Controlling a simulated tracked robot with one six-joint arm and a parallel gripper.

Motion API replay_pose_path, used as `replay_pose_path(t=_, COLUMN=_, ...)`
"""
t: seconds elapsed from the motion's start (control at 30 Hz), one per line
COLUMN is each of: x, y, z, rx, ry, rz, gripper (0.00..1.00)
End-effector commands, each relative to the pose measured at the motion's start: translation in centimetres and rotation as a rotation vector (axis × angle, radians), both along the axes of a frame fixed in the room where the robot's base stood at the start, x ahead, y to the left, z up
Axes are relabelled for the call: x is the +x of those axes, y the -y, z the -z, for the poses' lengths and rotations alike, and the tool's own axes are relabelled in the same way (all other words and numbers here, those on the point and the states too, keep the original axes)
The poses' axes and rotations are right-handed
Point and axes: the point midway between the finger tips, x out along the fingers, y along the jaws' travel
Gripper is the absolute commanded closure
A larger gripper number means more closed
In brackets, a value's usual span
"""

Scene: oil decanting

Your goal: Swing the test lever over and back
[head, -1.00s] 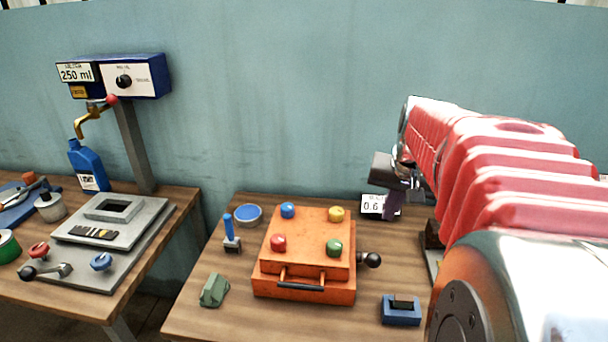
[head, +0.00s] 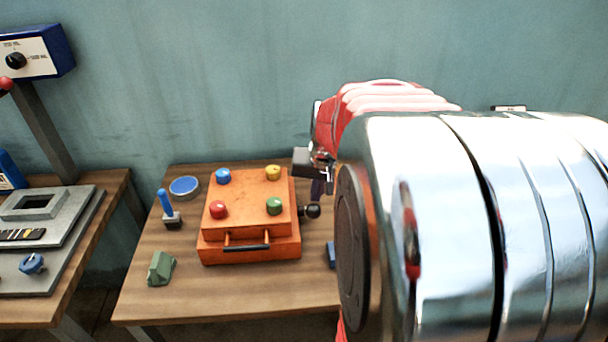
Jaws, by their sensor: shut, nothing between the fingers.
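An orange box (head: 247,222) stands on the wooden bench, with blue, yellow, red and green knobs on its lid. A black ball-ended lever (head: 313,211) sticks out of its right side. A small block with an upright blue handle (head: 166,202) stands left of the box. Which of the two is the test lever I cannot tell for sure. My gripper (head: 318,188) is shut and empty, just above the black ball in the picture. Whether it touches the ball is unclear. My arm hides the right part of the bench.
A blue round dish (head: 184,187) and a green block (head: 161,268) lie on the bench (head: 190,304). A blue block (head: 331,255) is partly hidden by my arm. A second bench with a grey plate (head: 60,246) stands at left, across a gap.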

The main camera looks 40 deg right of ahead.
Motion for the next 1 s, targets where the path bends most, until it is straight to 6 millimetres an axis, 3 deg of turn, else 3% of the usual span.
replay_pose_path(t=0.4, x=-0.2, y=-0.2, z=0.2, rx=-0.001, ry=0.001, rz=0.0, gripper=1.0)
replay_pose_path(t=0.77, x=-2.4, y=-1.6, z=2.0, rx=0.002, ry=-0.001, rz=0.002, gripper=1.0)
replay_pose_path(t=1.0, x=-2.7, y=-1.9, z=2.4, rx=0.009, ry=-0.01, rz=0.0, gripper=1.0)
